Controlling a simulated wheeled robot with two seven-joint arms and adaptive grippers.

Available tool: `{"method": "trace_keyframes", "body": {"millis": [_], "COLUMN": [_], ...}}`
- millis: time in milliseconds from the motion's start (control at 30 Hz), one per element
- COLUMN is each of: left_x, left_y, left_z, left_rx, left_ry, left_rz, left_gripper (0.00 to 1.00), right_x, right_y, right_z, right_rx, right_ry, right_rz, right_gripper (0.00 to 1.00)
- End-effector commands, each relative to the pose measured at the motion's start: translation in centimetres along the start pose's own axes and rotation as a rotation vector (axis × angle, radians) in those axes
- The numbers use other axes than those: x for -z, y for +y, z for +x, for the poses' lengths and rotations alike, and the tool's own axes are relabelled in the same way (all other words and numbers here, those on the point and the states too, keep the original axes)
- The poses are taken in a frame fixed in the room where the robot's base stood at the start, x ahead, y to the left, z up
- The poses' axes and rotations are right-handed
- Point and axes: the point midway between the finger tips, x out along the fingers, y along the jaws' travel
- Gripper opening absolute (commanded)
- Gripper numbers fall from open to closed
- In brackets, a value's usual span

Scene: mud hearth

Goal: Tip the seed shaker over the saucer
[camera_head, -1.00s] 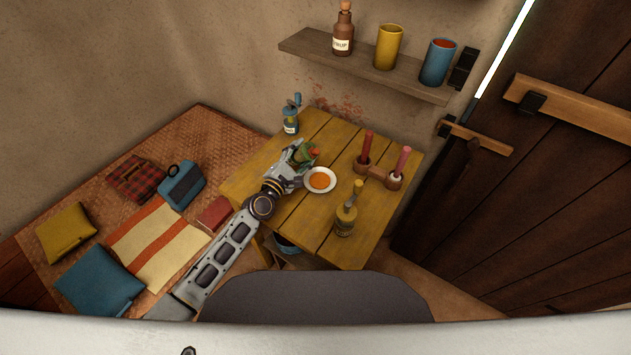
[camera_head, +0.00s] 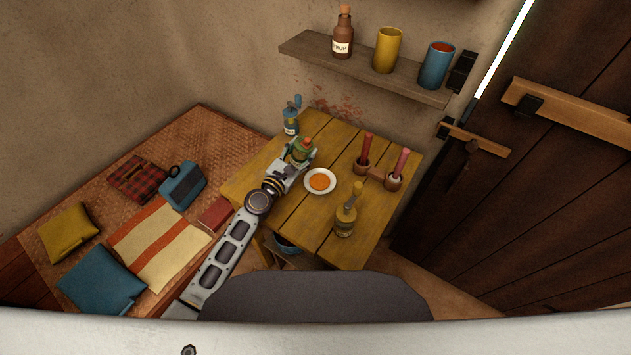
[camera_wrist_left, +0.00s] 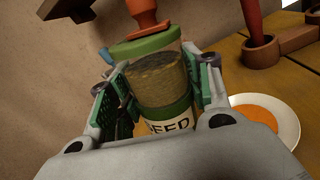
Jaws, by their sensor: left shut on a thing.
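The seed shaker is a clear jar (camera_wrist_left: 158,82) of seeds with a green lid, an orange top and a label ending in "EED". My left gripper (camera_head: 299,152) is shut on it, with a green pad on each side in the left wrist view (camera_wrist_left: 160,88). The shaker (camera_head: 302,148) stands about upright, at the far left of the saucer. The white saucer (camera_head: 309,188) lies on the table with an orange round patch inside; its rim also shows at the right of the left wrist view (camera_wrist_left: 290,118). My right gripper is not in view.
A wall shelf (camera_head: 360,70) hangs behind. The table left of the saucer is fairly clear.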

Motion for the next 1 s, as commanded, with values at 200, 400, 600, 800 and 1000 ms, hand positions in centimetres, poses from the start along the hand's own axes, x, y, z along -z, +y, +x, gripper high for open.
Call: {"method": "trace_keyframes", "body": {"millis": [200, 400, 600, 800, 1000], "left_x": [-1.3, -1.7, -1.6, -1.6, -1.6], "left_y": [0.3, 0.5, 0.5, 0.5, 0.5], "left_z": [0.0, 0.0, 0.0, 0.0, 0.0], "left_rx": [-0.001, -0.001, 0.0, 0.0, -0.001], "left_ry": [-0.001, -0.001, -0.001, -0.001, -0.001], "left_rz": [-0.161, -0.262, -0.276, -0.274, -0.274], "left_gripper": [0.23, 0.23, 0.23, 0.23, 0.23], "right_x": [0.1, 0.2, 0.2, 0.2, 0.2], "right_y": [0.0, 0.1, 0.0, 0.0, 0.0], "right_z": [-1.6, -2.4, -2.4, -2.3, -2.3], "right_rx": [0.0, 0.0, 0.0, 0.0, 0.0], "right_ry": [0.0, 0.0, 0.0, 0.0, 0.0], "right_rz": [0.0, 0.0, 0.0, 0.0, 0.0], "right_gripper": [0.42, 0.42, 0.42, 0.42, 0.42]}}
